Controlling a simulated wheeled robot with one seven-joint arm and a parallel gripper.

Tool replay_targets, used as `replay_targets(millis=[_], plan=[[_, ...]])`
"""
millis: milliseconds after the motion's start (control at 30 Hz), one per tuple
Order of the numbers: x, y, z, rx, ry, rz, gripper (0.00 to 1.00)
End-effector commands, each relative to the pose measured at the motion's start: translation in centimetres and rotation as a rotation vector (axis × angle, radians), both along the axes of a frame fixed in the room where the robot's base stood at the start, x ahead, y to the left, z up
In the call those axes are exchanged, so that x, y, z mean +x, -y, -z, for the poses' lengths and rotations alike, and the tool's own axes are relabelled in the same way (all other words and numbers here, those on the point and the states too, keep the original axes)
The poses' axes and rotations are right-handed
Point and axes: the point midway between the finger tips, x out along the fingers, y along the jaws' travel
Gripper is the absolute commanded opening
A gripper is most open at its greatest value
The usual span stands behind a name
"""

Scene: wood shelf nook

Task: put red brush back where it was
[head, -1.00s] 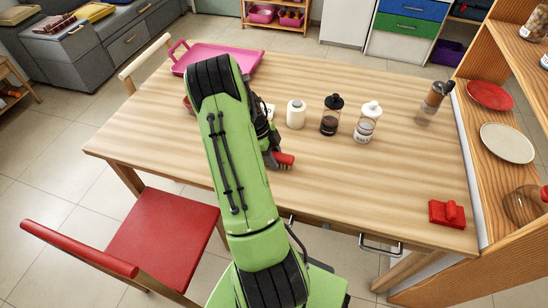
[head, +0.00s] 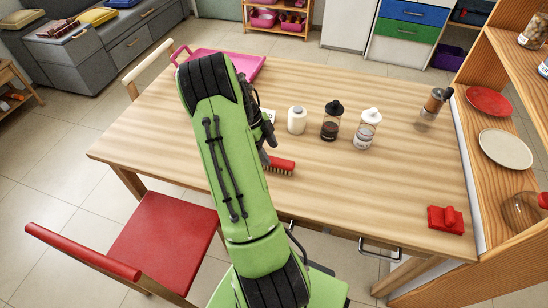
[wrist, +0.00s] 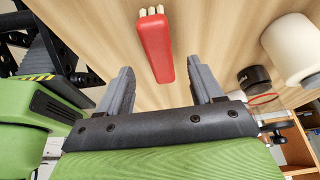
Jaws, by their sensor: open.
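The red brush (head: 281,165) lies on the wooden table (head: 330,195), just right of my arm in the head view. Its pale bristles show along its near side. In the wrist view the brush (wrist: 155,50) is ahead of my gripper (wrist: 160,80), lined up roughly between the two grey fingers. The fingers are apart, with nothing gripped between them. In the head view my arm hides most of the gripper, and its dark part is close to the brush's left end.
A white bottle (head: 297,120), a dark-lidded jar (head: 331,121), a white-lidded jar (head: 367,128) and a grinder (head: 432,104) stand behind the brush. A pink tray (head: 235,63) is at the back left. A red block-like item (head: 445,219) sits at the right. The front middle is clear.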

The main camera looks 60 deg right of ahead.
Motion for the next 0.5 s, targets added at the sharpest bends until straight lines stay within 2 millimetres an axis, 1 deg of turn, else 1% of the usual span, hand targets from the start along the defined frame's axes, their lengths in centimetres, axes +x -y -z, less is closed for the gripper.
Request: replay_targets(millis=[33, 100, 200, 300, 500], plan=[[0.6, 0.0, -1.6, -0.002, 0.003, -0.003, 0.66], [1.2, -0.2, -3.1, -0.002, 0.002, -0.002, 0.66], [1.9, -0.3, -4.7, -0.001, 0.001, -0.002, 0.66], [2.2, -0.3, -5.5, -0.001, 0.0, -0.001, 0.66], [2.3, -0.4, -5.6, 0.003, 0.001, -0.003, 0.66]])
